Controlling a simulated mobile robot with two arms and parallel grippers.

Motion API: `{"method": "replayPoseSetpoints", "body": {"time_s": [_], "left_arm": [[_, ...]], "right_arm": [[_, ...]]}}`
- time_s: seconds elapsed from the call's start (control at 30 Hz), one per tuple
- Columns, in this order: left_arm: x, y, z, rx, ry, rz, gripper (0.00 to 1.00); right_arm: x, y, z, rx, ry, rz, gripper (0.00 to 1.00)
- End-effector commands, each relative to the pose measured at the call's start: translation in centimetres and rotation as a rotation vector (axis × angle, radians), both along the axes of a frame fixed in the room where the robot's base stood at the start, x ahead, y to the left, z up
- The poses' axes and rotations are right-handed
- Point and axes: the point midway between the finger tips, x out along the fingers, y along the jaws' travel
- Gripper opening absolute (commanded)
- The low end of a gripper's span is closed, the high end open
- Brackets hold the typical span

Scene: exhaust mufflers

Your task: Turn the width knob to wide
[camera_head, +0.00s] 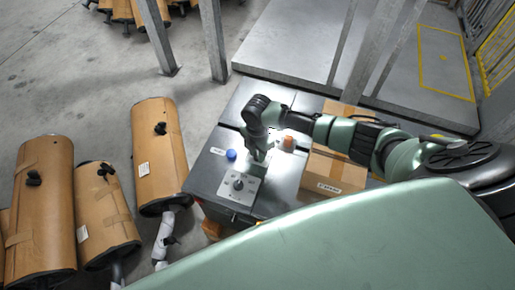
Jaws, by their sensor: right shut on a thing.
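A grey control plate (223,188) with a dark round knob (238,184) lies on the front left of a dark machine top. My right gripper (258,162) points down at the machine top, just behind and to the right of that dark knob. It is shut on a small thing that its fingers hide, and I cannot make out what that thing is. No width marking or wide setting can be read at this size. My left gripper is not in view.
A blue button (231,155) and an orange knob-like part (289,143) sit on the dark machine top (205,172). Cardboard boxes (335,172) stand to the right, under my right arm. Several wrapped mufflers (158,150) stand at the left. Metal posts (213,40) rise behind.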

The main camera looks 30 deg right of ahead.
Motion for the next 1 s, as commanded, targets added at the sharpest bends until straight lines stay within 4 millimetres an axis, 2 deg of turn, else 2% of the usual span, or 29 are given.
{"method": "replayPoseSetpoints", "body": {"time_s": [0.1, 0.5, 1.0], "left_arm": [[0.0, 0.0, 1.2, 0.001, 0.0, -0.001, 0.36], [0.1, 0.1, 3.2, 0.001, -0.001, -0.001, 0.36], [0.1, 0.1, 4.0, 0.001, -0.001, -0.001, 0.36]], "right_arm": [[0.1, -0.1, 0.5, -0.001, -0.002, -0.111, 0.0], [0.2, -0.1, 0.3, -0.002, -0.003, -0.434, 0.0], [0.2, -0.2, 0.2, -0.003, -0.006, -0.595, 0.0]]}}
